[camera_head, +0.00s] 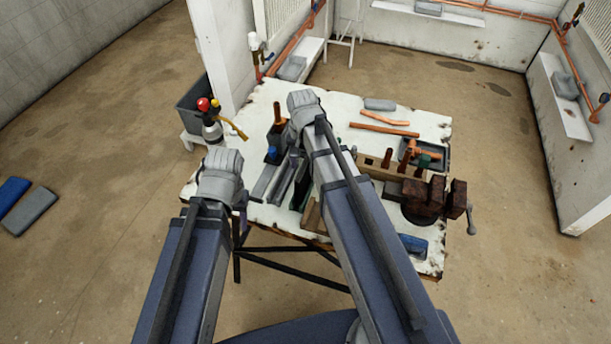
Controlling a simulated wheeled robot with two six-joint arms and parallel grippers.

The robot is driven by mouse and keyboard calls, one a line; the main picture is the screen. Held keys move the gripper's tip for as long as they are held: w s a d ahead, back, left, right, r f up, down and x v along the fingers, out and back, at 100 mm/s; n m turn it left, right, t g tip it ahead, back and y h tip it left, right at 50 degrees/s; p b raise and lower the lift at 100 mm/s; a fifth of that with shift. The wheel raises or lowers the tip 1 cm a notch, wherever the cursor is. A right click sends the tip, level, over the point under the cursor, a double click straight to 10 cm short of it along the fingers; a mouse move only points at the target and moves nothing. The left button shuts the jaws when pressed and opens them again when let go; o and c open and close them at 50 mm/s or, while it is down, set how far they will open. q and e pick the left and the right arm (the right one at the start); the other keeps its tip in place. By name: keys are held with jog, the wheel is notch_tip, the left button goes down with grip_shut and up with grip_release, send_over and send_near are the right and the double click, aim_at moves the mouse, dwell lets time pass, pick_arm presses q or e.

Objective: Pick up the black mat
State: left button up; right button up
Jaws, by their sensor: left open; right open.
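I cannot pick out the black mat for certain. A dark, flat-looking edge (300,195) shows between my arms on the white worktable (262,105), but most of it is hidden and I cannot tell what it is. My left gripper (241,200) is at the table's near left edge, mostly hidden behind its own arm. My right gripper (292,170) is over the left part of the table, largely covered by its arm. Neither is seen holding anything.
A vise (435,195) and a wooden tool block (378,165) stand on the right of the table. A dark tray (440,145), hammers and a blue item (413,245) lie there too. Blue and grey pads (30,212) lie on the floor at left.

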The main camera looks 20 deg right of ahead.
aim_at(305, 177)
jog(key=shift+w+d+f+b, duration=0.1)
jog(key=shift+d+f+b, duration=0.1)
jog(key=shift+f+b, duration=1.7)
jog(key=shift+w+d+f+b, duration=0.1)
jog(key=shift+d+f+b, duration=0.05)
jog(key=shift+f+b, duration=1.7)
grip_shut()
